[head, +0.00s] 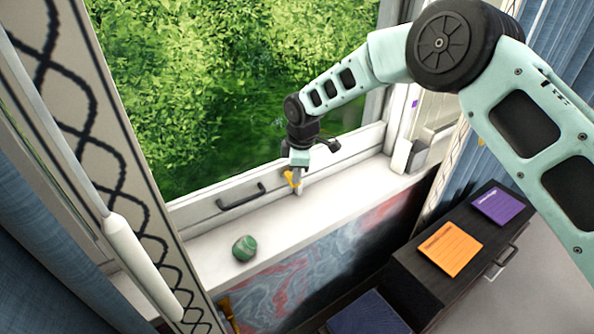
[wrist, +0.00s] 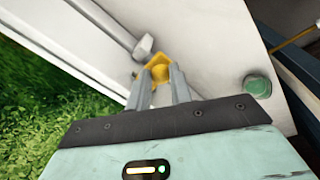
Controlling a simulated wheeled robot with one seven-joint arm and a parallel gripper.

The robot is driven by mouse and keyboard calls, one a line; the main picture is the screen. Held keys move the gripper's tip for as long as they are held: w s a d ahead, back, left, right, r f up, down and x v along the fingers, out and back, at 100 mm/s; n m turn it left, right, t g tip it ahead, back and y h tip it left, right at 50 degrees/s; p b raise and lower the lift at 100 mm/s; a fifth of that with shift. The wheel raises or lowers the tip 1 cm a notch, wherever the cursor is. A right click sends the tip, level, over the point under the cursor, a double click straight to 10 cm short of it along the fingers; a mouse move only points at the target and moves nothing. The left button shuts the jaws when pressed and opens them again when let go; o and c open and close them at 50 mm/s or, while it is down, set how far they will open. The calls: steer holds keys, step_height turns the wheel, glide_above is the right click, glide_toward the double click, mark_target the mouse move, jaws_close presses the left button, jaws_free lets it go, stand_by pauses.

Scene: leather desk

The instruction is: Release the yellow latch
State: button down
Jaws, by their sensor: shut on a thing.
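The yellow latch (head: 291,178) is on the lower frame of the window, above the white sill, to the right of the dark handle. It also shows in the wrist view (wrist: 158,72), at the fingertips. My gripper (head: 297,183) points down at the window frame and is shut on the latch, with a finger on each side of it in the wrist view (wrist: 159,84). The fingers hide part of the latch.
A green ball-like object (head: 244,248) stands on the white sill (head: 215,267) to the left. A dark handle (head: 241,196) is on the window frame. A dark cabinet with an orange pad (head: 450,249) and a purple pad (head: 498,206) stands at the right.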

steer(key=c, duration=1.5)
jaws_free()
steer(key=shift+f, duration=0.1)
steer(key=shift+c, duration=0.2)
step_height(320, 180, up, 17)
steer(key=s+d+b, duration=0.1)
steer(key=s+b, duration=0.1)
steer(key=b, duration=0.3)
steer(key=shift+d, duration=0.3)
